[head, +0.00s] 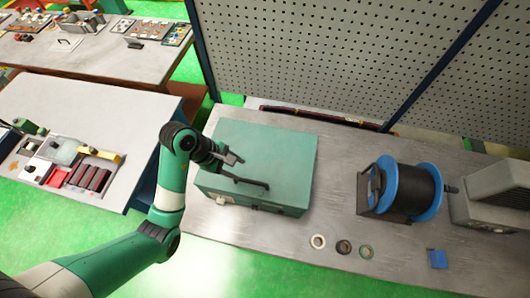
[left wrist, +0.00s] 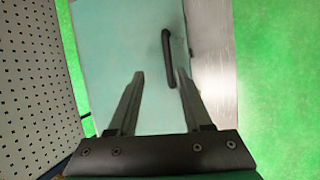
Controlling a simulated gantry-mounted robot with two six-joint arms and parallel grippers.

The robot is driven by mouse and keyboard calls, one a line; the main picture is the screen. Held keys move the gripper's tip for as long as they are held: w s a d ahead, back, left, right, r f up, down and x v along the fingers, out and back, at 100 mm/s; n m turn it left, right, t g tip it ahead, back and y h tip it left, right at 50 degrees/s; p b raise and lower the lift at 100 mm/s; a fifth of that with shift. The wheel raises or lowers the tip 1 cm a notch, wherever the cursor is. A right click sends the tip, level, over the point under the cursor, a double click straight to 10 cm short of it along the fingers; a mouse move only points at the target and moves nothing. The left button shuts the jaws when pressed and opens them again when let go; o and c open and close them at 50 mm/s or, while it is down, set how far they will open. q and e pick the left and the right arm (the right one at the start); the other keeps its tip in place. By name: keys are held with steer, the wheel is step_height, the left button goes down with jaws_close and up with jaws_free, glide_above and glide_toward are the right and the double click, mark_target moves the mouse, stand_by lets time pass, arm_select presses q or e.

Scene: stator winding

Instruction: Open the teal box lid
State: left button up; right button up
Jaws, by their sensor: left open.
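The teal box (head: 275,150) stands on the grey workbench with its lid down. A dark bar handle (head: 247,182) runs along the lid near its front edge. My left gripper (head: 236,158) is open and empty over the left part of the lid, near the handle's left end. In the left wrist view the lid (left wrist: 115,40) lies below the two spread fingers (left wrist: 160,76). The handle (left wrist: 167,50) shows there just past the fingertips, with its near end close to the right finger. Whether a finger touches the lid cannot be told. My right gripper is not in view.
A blue-flanged spool (head: 410,190) on a stand and a grey machine (head: 495,195) are right of the box. Several small rings (head: 343,247) and a blue piece (head: 437,259) lie in front. A perforated panel (head: 350,60) rises behind.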

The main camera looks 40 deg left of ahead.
mark_target(250, 181)
arm_select(q)
steer(key=shift+n, duration=0.3)
steer(key=x, duration=0.3)
steer(key=s+b+x, duration=0.1)
steer(key=x, duration=0.3)
steer(key=s+a+f+b+x, duration=0.1)
steer(key=x, duration=0.3)
steer(key=shift+f, duration=0.35)
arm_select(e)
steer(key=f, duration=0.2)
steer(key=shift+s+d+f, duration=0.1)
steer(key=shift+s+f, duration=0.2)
arm_select(q)
steer(key=shift+c, duration=0.2)
jaws_close()
